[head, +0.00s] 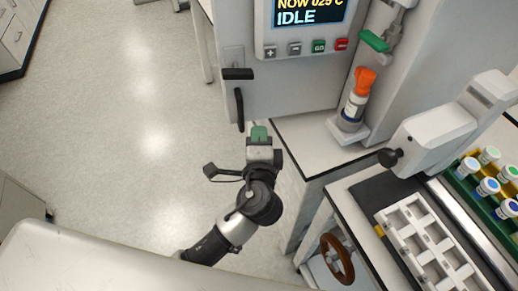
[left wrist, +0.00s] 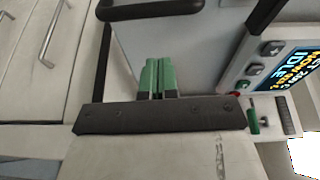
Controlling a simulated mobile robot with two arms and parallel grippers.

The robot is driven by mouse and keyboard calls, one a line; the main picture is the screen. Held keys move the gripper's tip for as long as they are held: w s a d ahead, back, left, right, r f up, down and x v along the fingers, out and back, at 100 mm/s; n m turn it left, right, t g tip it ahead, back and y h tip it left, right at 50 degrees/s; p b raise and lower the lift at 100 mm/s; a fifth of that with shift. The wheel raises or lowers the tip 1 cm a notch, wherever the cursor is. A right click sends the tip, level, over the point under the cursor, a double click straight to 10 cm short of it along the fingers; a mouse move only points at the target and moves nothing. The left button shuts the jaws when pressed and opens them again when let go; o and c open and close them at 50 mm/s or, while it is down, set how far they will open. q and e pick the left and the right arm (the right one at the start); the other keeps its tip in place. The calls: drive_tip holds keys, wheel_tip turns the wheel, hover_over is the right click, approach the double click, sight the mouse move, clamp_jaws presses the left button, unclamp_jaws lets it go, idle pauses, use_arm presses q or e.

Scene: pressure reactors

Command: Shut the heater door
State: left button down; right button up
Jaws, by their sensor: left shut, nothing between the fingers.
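The heater's pale front panel (head: 290,90) is at the top centre of the head view, with a display (head: 310,12) reading IDLE. A black upright handle (head: 239,108) is at its left edge, below a short black bar (head: 238,74). A black bar-shaped part (left wrist: 150,9) also shows in the left wrist view. My left gripper (head: 258,133) is just below and right of the handle, apart from it. Its green fingers (left wrist: 159,78) are together and empty, pointing toward the panel. I cannot tell how far the door stands open. My right gripper is not in view.
A white counter (head: 310,150) carries an orange-capped bottle (head: 358,95) right of my left gripper. Further right are a white instrument (head: 435,135), a pale rack (head: 430,245) and several capped vials (head: 488,187). A brown handwheel (head: 337,258) is below. The floor (head: 120,120) at left is clear.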

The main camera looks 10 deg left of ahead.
use_arm(q)
drive_tip(key=shift+w+a+f+p, duration=0.1)
drive_tip(key=shift+w+a+p, duration=0.15)
drive_tip(key=shift+w+a, duration=0.6)
drive_tip(key=shift+w+a+p, duration=0.25)
drive_tip(key=shift+w+a, duration=0.35)
drive_tip(key=shift+a, duration=0.3)
